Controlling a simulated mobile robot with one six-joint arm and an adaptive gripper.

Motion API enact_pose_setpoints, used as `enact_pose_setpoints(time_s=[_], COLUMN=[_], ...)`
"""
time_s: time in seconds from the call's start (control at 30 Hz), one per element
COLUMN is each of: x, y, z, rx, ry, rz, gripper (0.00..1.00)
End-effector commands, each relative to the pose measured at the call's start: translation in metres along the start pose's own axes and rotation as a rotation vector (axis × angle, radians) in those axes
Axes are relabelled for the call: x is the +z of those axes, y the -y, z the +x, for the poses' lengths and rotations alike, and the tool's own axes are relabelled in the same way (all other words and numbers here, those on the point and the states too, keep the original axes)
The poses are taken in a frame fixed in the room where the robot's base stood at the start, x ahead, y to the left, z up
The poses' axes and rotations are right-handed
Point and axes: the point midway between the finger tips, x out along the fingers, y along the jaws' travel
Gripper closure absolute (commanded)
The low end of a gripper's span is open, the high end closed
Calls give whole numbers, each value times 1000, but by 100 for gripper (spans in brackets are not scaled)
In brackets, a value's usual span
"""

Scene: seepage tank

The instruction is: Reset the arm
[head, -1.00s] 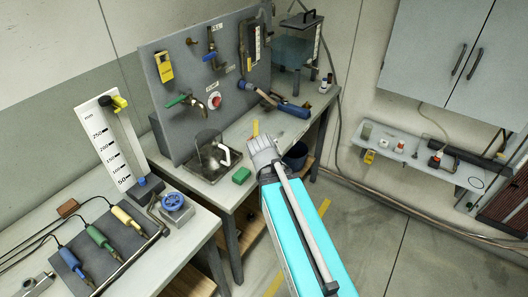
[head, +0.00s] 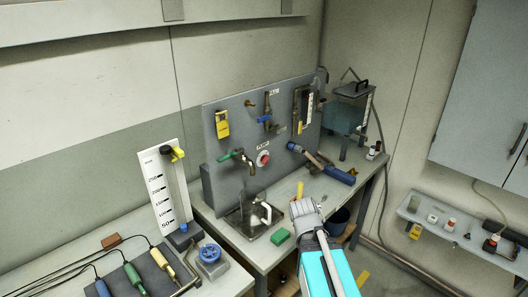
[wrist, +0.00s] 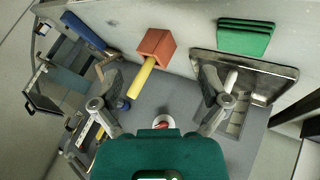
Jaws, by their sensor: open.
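My gripper (wrist: 157,98) is open in the wrist view, its two fingers spread wide with nothing held between them. In the head view the grey end of my arm (head: 306,212) is over the front of the bench, right of the green sponge (head: 279,236); its fingers cannot be made out there. In the wrist view a red-brown block (wrist: 156,45) with a yellow handle (wrist: 141,80) lies beyond the fingers. The green sponge also shows there (wrist: 245,38), above a metal tray (wrist: 250,68).
A grey panel (head: 225,172) with valves and a red button (head: 263,158) stands behind the tray. A clear tank (head: 346,115) is at the bench's far end. A measuring scale (head: 160,195) and a blue handwheel (head: 209,253) are at left. Open floor lies right of the bench.

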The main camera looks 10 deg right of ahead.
Motion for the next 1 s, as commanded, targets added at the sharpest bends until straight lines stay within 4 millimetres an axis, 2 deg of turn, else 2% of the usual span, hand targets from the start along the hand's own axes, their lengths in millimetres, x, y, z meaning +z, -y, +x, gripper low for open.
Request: enact_pose_setpoints(time_s=[0.17,0.27,0.47,0.7,0.83,1.0], x=[6,13,36,59,66,68], y=[9,22,59,101,112,115], z=[-1,-4,-16,-41,-50,-53], rx=[-36,-84,-221,-366,-405,-418], ry=[36,88,253,463,530,554], rz=[34,79,202,317,345,355], gripper=[5,5,5,5,5,5])
